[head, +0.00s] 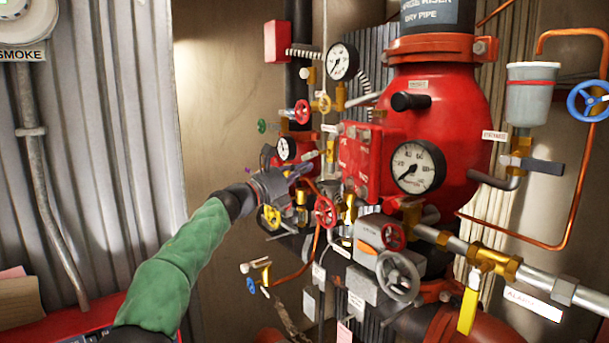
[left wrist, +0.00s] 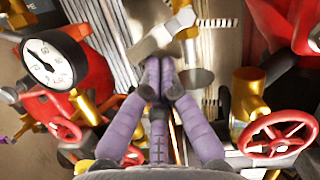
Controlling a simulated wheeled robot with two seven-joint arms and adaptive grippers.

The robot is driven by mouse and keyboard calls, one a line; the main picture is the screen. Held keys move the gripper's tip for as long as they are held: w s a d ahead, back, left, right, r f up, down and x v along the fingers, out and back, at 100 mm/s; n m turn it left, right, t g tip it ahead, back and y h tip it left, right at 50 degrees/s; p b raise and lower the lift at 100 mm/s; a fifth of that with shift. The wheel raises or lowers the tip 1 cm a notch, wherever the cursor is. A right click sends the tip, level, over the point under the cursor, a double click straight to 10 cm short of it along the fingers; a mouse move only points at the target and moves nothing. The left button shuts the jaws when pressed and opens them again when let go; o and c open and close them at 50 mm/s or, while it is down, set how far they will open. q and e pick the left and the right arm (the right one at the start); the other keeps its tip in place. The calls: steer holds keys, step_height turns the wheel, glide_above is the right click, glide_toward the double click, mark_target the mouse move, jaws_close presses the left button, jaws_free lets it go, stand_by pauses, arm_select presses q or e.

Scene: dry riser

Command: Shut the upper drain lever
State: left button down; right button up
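My left gripper (head: 283,180) reaches in among the valves left of the red dry-pipe body. In the left wrist view its purple-grey fingers (left wrist: 161,68) are together at the tips, with nothing seen between them. Just beyond the tips is a flat pale-grey lever (left wrist: 150,42) on a brass fitting (left wrist: 184,28). The fingertips are close to the lever; I cannot tell whether they touch it. No label readable here names it as the upper drain lever. In the head view my gripper partly hides this spot. My right gripper is in neither view.
A pressure gauge (left wrist: 53,65) and a red handwheel (left wrist: 275,134) flank the fingers. In the head view, a large gauge (head: 418,167), a grey handwheel (head: 399,277) and a copper pipe (head: 314,242) crowd the right. The corrugated wall (head: 110,120) at left leaves free room before it.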

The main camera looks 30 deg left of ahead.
arm_select(q)
steer(key=shift+w+a+r+m+h, duration=0.1)
steer(key=shift+a+r+m+h, duration=0.1)
steer(key=shift+m, duration=0.35)
steer(key=shift+a+r+m+h, duration=0.1)
steer(key=shift+r+m, duration=0.05)
steer(key=shift+m, duration=0.4)
steer(key=shift+w+a+r, duration=0.1)
steer(key=shift+a+r, duration=0.1)
stand_by(0.7)
steer(key=s+a+f+b, duration=0.3)
steer(key=s+f+b, duration=0.2)
steer(key=s, duration=0.4)
steer(key=shift+s+f+b, duration=0.2)
steer(key=shift+f+b, duration=0.15)
steer(key=shift+f, duration=0.35)
